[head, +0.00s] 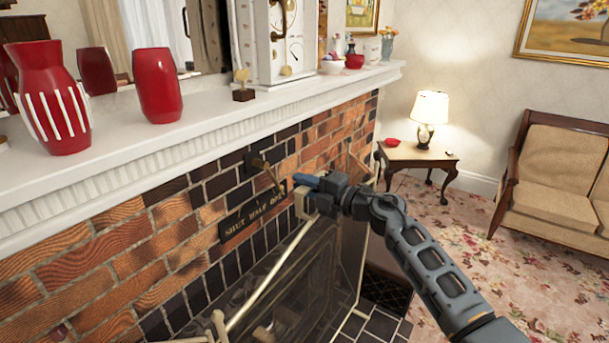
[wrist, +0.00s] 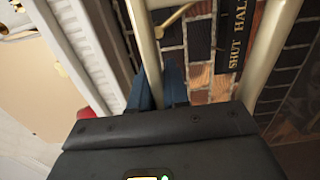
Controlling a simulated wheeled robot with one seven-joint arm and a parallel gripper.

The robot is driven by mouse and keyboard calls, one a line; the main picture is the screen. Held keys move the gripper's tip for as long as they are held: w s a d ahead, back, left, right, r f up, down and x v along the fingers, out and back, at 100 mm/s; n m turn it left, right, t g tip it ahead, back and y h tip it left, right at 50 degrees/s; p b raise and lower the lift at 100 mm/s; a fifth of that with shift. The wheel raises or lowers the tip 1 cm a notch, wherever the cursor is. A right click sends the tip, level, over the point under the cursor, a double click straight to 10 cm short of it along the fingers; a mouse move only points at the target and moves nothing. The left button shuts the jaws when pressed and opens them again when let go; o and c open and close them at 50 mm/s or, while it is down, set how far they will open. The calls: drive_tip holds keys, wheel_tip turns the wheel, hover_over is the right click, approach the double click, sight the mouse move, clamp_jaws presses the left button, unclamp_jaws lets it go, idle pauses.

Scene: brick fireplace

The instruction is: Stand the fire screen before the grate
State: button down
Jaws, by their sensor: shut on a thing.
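The fire screen (head: 305,272) has a pale brass frame and a dark see-through panel. It stands in front of the fireplace opening at the lower middle of the head view, and its lower part is cut off. My gripper (head: 308,190) is shut on the frame near the upper end of the screen. In the wrist view, blue fingertips (wrist: 165,88) close around a pale frame bar (wrist: 145,45), with another frame bar (wrist: 272,45) to the right. The grate is not clearly visible behind the panel, and I cannot tell whether the screen's feet touch the floor.
A side table (head: 418,160) and sofa (head: 560,165) stand right, beyond open carpet.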

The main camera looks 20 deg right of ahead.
drive_tip(key=shift+f, duration=0.95)
wheel_tip(320, 180, down, 17)
drive_tip(key=b, duration=1.5)
drive_tip(key=shift+f, duration=0.2)
drive_tip(key=shift+f+b, duration=1.15)
drive_tip(key=shift+f, duration=0.45)
idle(1.5)
idle(0.8)
drive_tip(key=c, duration=1.1)
unclamp_jaws()
drive_tip(key=shift+f, duration=0.15)
drive_tip(key=shift+o, duration=1)
drive_tip(key=shift+s+f, duration=0.1)
drive_tip(key=shift+f, duration=0.2)
drive_tip(key=shift+o, duration=0.9)
drive_tip(key=shift+r, duration=0.1)
